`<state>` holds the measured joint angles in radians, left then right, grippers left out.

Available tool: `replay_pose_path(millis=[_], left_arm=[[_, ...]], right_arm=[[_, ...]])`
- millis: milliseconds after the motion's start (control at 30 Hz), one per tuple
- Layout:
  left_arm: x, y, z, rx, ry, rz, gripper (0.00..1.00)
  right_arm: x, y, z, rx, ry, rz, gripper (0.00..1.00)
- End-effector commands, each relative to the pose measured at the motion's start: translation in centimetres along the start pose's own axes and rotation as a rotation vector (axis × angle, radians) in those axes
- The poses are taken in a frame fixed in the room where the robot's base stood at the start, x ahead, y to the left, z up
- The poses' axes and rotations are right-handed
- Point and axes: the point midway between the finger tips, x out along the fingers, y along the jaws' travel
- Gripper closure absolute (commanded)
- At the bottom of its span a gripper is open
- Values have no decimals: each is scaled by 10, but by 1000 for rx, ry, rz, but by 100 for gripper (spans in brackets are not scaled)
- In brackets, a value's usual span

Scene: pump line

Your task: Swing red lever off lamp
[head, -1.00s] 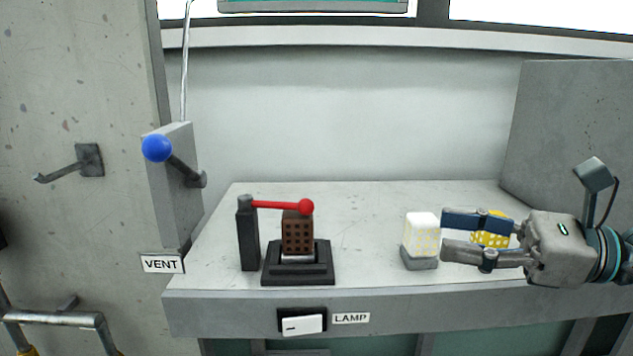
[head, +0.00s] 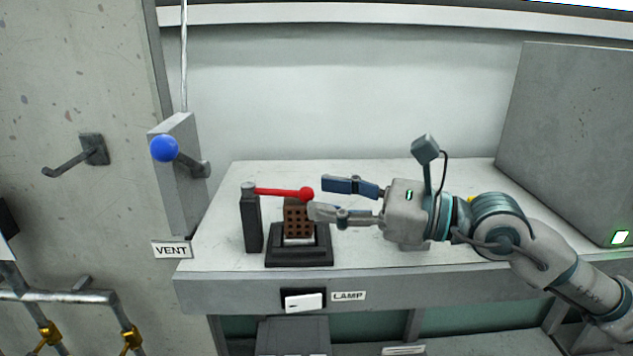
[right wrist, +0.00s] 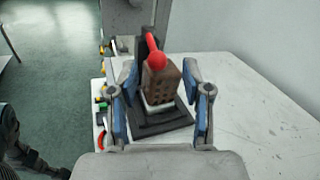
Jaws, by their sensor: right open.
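The red lever (head: 278,191) has a round red knob and extends right from a dark post (head: 251,220). It lies across the top of the brown perforated lamp block (head: 298,218), which stands on a black stepped base (head: 299,258). My right gripper (head: 316,197) is open, its fingertips just right of the red knob, one behind and one in front of it. In the right wrist view, the red knob (right wrist: 156,60) and the lamp block (right wrist: 161,86) show ahead between the spread fingers (right wrist: 163,82). My left gripper is not in view.
A white switch (head: 304,301) beside the LAMP label (head: 348,296) is on the bench's front edge. A blue-knobbed lever (head: 165,148) stands at left above the VENT label (head: 171,250). A grey panel (head: 565,140) stands at right. The bench behind the lamp is clear.

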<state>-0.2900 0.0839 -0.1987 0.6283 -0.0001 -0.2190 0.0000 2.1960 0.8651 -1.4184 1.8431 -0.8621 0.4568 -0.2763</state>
Motion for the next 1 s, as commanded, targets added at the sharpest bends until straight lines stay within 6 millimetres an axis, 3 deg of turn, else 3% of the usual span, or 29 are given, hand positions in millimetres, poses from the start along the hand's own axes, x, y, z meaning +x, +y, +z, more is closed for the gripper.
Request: replay_pose_path(millis=[200, 500, 700, 1000], left_arm=[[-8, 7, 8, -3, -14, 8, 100], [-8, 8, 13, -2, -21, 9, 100], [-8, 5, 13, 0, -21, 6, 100], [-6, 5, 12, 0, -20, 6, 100]], right_arm=[[21, 0, 1, -2, 1, 0, 51], [24, 0, 0, -2, 1, 0, 51], [22, 0, 0, -1, 0, 0, 100], [22, 0, -1, -1, 1, -2, 100]])
